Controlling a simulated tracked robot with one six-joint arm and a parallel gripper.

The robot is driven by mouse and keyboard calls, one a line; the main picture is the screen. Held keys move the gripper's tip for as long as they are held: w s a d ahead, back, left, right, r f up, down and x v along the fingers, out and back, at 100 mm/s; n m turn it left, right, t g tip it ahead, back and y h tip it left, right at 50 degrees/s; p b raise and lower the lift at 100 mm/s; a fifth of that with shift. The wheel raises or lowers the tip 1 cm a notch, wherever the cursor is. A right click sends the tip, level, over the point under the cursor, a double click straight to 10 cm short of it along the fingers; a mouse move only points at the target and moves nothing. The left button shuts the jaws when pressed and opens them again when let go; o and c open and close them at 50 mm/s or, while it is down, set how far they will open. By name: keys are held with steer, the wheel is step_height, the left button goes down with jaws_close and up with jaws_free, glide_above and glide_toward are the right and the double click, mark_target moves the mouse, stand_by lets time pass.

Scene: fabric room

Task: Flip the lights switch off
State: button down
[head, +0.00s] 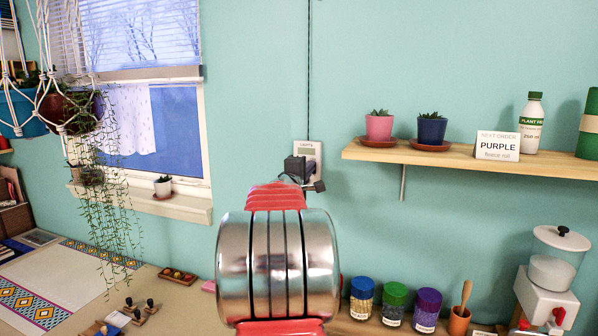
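The lights switch (309,150) is a small pale plate on the teal wall, with the label "LIGHTS" at its top and a dark cord running up from it. My arm reaches up from the bottom middle, and my dark gripper (304,180) is in front of the plate's lower part. It hides the lower left of the plate, so I cannot see the switch's lever or its position. I cannot tell whether the gripper touches the plate, or whether its fingers are open or shut.
A wooden shelf (470,168) to the right bears a pink pot (379,127), a blue pot (431,131), a "PURPLE" card (497,146) and a white bottle (531,124). Jars stand below. A window (178,125) and hanging plants (108,210) are at left. Bare wall surrounds the switch.

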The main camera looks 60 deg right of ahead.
steer(key=shift+d+r, duration=0.25)
steer(key=shift+r, duration=0.15)
steer(key=shift+w+a, duration=0.1)
steer(key=shift+a, duration=0.05)
steer(key=s+a, duration=0.1)
steer(key=a, duration=1.3)
steer(key=shift+s, duration=0.3)
steer(key=shift+a, duration=0.1)
